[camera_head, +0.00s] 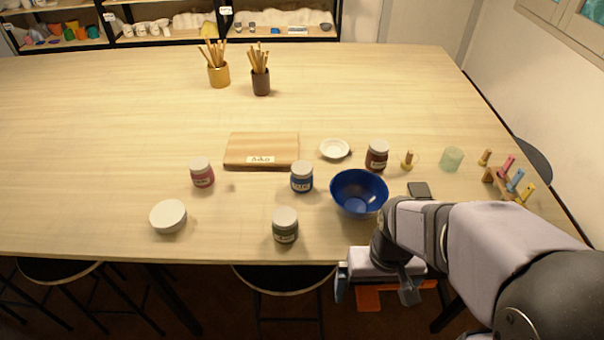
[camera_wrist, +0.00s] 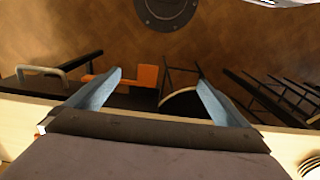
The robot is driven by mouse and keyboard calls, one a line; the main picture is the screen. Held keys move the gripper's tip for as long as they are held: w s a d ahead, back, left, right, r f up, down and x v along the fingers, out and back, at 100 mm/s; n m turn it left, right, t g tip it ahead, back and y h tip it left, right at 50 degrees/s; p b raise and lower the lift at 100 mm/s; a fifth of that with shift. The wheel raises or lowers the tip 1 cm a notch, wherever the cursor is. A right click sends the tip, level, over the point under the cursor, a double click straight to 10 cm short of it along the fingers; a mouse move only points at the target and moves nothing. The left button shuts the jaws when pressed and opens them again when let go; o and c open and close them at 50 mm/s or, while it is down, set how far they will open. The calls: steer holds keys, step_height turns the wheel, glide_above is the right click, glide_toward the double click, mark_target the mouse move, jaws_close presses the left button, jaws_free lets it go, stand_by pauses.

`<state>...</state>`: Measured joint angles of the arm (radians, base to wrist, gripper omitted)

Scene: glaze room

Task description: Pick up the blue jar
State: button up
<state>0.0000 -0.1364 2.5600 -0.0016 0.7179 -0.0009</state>
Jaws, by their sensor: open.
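The blue jar (camera_head: 302,178) stands upright on the table, with a whitish lid and a blue label. It is just left of the blue bowl (camera_head: 344,204) and behind the dark green jar (camera_head: 285,226). My gripper (camera_head: 372,296) is low at the table's front edge, to the right of and nearer than the blue jar, well apart from it. In the wrist view my gripper (camera_wrist: 158,84) shows two blue-grey fingers spread apart with nothing between them. The wrist view faces the floor and stools; the blue jar is not in it.
A pink jar (camera_head: 202,174) and a white round container (camera_head: 168,217) are at left. A wooden board (camera_head: 262,145) lies behind the blue jar. A white dish (camera_head: 335,149) and a dark red jar (camera_head: 377,156) stand behind the bowl. The table's far left is clear.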

steer(key=shift+c, duration=0.6)
steer(key=c, duration=0.7)
